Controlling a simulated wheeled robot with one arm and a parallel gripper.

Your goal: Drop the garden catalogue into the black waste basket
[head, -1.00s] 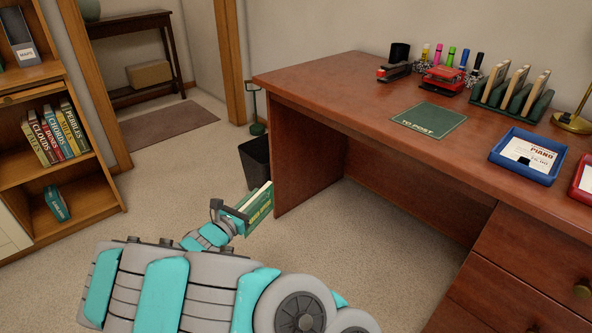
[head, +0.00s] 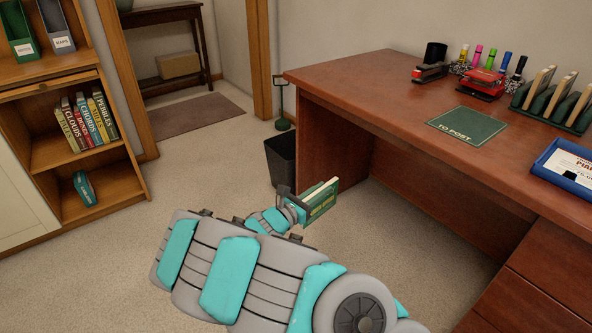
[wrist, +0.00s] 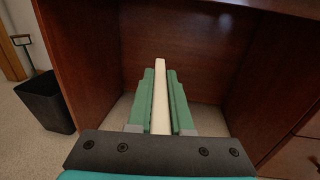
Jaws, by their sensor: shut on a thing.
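In the wrist view the catalogue (wrist: 160,95) stands edge-on between my two green fingers. The black waste basket (head: 281,158) stands on the carpet beside the desk's left end, beyond my gripper. It also shows at the left of the wrist view (wrist: 46,100), to the left of my gripper and apart from it. Its inside bottom is hidden.
The wooden desk (head: 395,105) fills the right, with a green mat, a stapler, pens and a blue tray on top. A bookshelf (head: 105,175) stands at the left. Carpet between shelf and basket is clear.

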